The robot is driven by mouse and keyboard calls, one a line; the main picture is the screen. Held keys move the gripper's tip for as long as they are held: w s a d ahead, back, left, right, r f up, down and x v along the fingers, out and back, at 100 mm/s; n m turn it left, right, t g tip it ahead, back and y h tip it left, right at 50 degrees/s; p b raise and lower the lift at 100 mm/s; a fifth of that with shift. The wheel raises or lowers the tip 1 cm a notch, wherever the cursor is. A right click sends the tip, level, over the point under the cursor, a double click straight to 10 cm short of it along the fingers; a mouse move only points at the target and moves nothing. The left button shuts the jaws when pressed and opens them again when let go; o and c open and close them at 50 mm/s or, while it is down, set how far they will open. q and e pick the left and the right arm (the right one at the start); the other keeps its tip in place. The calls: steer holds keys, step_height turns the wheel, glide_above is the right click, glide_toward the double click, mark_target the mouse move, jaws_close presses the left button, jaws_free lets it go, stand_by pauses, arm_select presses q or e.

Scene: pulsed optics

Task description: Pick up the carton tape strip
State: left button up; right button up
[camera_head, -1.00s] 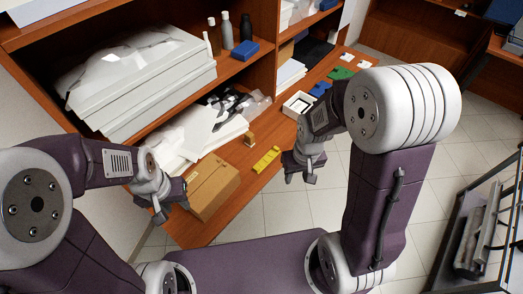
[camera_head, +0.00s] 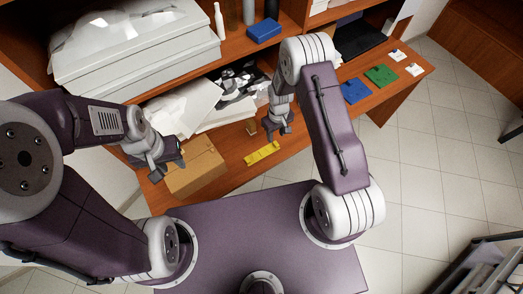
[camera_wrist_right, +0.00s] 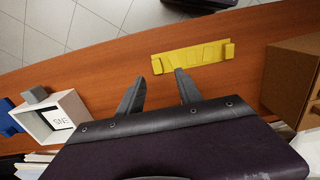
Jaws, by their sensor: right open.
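A brown cardboard carton (camera_head: 196,168) stands at the left of the wooden desk; it also shows at the right edge of the right wrist view (camera_wrist_right: 288,75). I cannot make out a separate tape strip on it. A flat yellow strip-like piece (camera_head: 262,153) with raised parts lies on the desk right of the carton, also in the right wrist view (camera_wrist_right: 193,57). My right gripper (camera_wrist_right: 158,80) is open and empty beside the yellow piece; it also shows in the head view (camera_head: 277,136). My left gripper (camera_head: 166,170) overlaps the carton's left part in the head view; its jaw opening is unclear.
A white open box (camera_wrist_right: 78,104) and a grey block (camera_wrist_right: 36,95) stand left of my right gripper in the wrist view. Blue (camera_head: 355,91) and green (camera_head: 381,75) pieces lie farther right. A shelf above holds a large white case (camera_head: 135,58). Bare desk surrounds the yellow piece.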

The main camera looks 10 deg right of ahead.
mark_target(276, 144)
steer(key=shift+w+d+f, duration=0.2)
steer(key=shift+f, duration=0.4)
steer(key=shift+w+d+f, duration=0.15)
steer(key=shift+d+f, duration=0.05)
steer(key=shift+f, duration=0.4)
steer(key=f, duration=0.4)
steer(key=shift+s+a+p, duration=0.15)
steer(key=shift+s+p, duration=0.2)
steer(key=shift+p, duration=0.05)
steer(key=shift+w+f, duration=0.15)
steer(key=shift+f, duration=0.25)
jaws_close()
